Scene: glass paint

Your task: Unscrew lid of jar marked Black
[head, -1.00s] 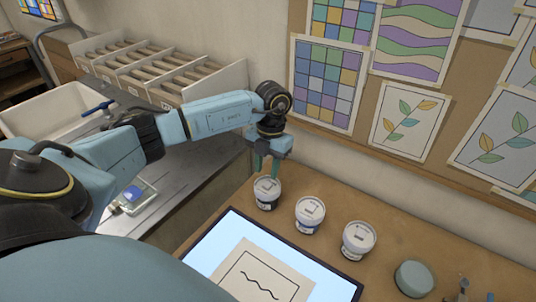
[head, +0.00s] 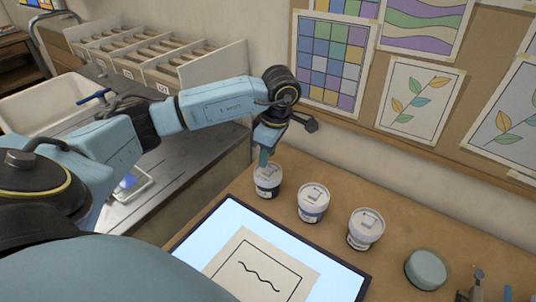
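Three small jars with white lids stand in a row on the wooden table: the left jar (head: 268,187), the middle jar (head: 313,208) and the right jar (head: 365,237). Their markings are too small to read, so I cannot tell which is Black. My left gripper (head: 264,157) points down at the left jar's lid (head: 266,174), its fingertips at or just above the lid top. The fingers overlap in this view, so I cannot tell whether they grip the lid. The lid appears seated on the jar. My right gripper is out of view.
A lit panel (head: 212,231) with a drawing sheet (head: 285,252) lies in front of the jars. A round grey-green tin (head: 425,268) sits to their right, with small tools (head: 476,282) beyond it. The pinboard wall stands close behind the jars.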

